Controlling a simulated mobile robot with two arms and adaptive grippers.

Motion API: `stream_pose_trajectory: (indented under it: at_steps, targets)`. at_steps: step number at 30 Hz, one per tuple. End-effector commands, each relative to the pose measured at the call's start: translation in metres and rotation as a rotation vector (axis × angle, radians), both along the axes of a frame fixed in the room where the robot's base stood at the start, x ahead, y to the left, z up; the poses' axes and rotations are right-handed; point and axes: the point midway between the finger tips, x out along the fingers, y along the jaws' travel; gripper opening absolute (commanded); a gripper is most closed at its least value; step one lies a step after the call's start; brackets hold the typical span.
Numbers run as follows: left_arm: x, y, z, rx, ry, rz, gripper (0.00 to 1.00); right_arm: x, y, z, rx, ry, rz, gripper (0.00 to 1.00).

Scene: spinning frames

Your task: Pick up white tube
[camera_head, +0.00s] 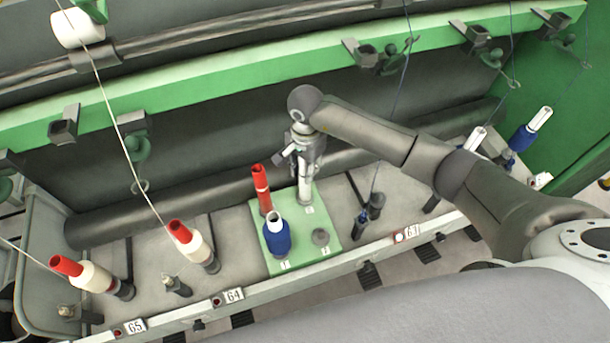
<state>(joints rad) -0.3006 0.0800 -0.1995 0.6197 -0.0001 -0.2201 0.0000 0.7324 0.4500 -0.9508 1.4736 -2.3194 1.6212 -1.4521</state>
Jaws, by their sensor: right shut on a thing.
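The white tube (304,190) stands upright at the back right of the green plate (300,258). My right gripper (303,168) comes down on it from above and is shut around its upper part. The lower part of the tube shows below the fingers, close to the plate; I cannot tell if it still touches it. A red tube (261,188) stands at the plate's back left. A white tube with blue yarn (276,236) stands at the front left. My left gripper is not in view.
Two red tubes with cream yarn (195,246) (85,273) lean on the rail at the left. Blue-wound and white tubes (530,129) stand at the right. A green beam (240,68) with hooks crosses behind. Thin yarns hang down.

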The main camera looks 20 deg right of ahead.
Motion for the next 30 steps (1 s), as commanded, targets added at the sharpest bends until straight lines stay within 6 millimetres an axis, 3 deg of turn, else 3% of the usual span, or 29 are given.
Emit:
stream_pose_trajectory:
  at_steps: [2, 17, 21, 30]
  targets:
    - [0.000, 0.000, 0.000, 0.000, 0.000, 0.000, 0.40, 0.000, 0.000, 0.000, 0.000, 0.000, 0.000, 0.05]
    - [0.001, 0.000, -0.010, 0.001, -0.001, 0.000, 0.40, 0.001, -0.001, 0.012, -0.001, -0.003, 0.001, 0.04]
    - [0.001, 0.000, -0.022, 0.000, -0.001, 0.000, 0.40, 0.002, -0.001, 0.029, 0.000, -0.006, 0.002, 0.04]
    - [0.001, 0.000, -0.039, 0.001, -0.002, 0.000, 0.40, -0.019, -0.041, 0.081, -0.002, -0.007, -0.001, 0.04]
